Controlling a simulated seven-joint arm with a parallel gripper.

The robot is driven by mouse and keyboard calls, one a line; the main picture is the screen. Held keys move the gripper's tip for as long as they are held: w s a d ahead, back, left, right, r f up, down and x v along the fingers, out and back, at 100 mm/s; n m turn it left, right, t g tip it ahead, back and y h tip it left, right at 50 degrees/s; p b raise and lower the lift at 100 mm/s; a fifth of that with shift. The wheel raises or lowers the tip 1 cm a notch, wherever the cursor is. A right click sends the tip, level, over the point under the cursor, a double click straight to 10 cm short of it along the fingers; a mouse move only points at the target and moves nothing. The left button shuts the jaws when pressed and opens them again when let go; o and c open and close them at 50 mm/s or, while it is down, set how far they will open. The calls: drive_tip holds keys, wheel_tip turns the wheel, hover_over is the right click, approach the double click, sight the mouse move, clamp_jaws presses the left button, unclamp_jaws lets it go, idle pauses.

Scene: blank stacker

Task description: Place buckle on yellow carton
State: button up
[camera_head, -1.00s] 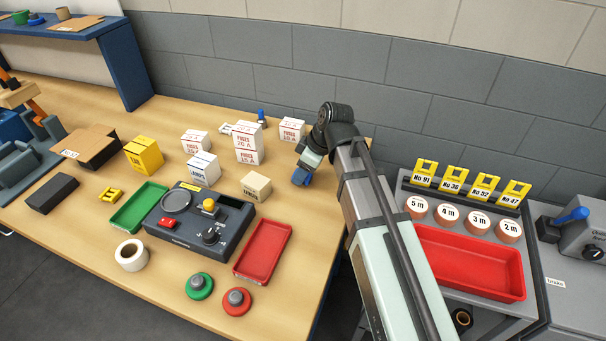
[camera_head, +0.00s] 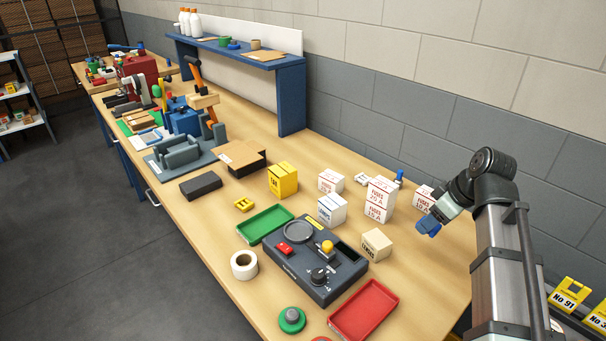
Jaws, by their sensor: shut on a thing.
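The yellow carton (camera_head: 283,181) stands upright on the wooden bench, left of several white boxes. My gripper (camera_head: 428,227) is at the right of the bench, in front of the right-hand fuse box and well right of the carton. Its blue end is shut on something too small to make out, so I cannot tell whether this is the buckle. A small yellow clip-like piece (camera_head: 244,204) lies on the bench, left of and nearer than the carton. I cannot tell if that is a buckle. The carton's top looks bare.
White fuse boxes (camera_head: 380,199), a lamp box (camera_head: 331,209) and a beige box (camera_head: 376,244) stand between gripper and carton. A dark control unit (camera_head: 290,264), green tray (camera_head: 265,224) and red tray (camera_head: 365,310) lie nearer.

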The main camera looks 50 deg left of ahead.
drive_tip(key=s+a, duration=0.2)
drive_tip(key=a, duration=0.1)
drive_tip(key=s+a+n, duration=0.1)
drive_tip(key=s+a, duration=0.2)
drive_tip(key=s+a+n, duration=0.1)
drive_tip(key=s+a, duration=0.1)
drive_tip(key=a, duration=0.2)
drive_tip(key=shift+s+r+g, duration=0.2)
drive_tip(key=shift+r+g, duration=0.05)
drive_tip(key=shift+g, duration=0.15)
drive_tip(key=s+a+r+n+g, duration=0.1)
drive_tip(key=s+a+r, duration=0.15)
drive_tip(key=a, duration=0.65)
drive_tip(key=s+a+r+n, duration=0.15)
drive_tip(key=s+a, duration=0.25)
drive_tip(key=a, duration=0.5)
wheel_tip(320, 180, up, 4)
drive_tip(key=m+t, duration=0.2)
drive_tip(key=m, duration=0.3)
hover_over(280, 167)
drive_tip(key=d, duration=0.2)
drive_tip(key=shift+n, duration=0.25)
drive_tip(key=shift+a+f, duration=0.15)
drive_tip(key=shift+f, duration=2.2)
drive_tip(key=shift+a+f, duration=0.1)
drive_tip(key=shift+f, duration=2.2)
drive_tip(key=shift+f, duration=0.15)
drive_tip(key=o, duration=1)
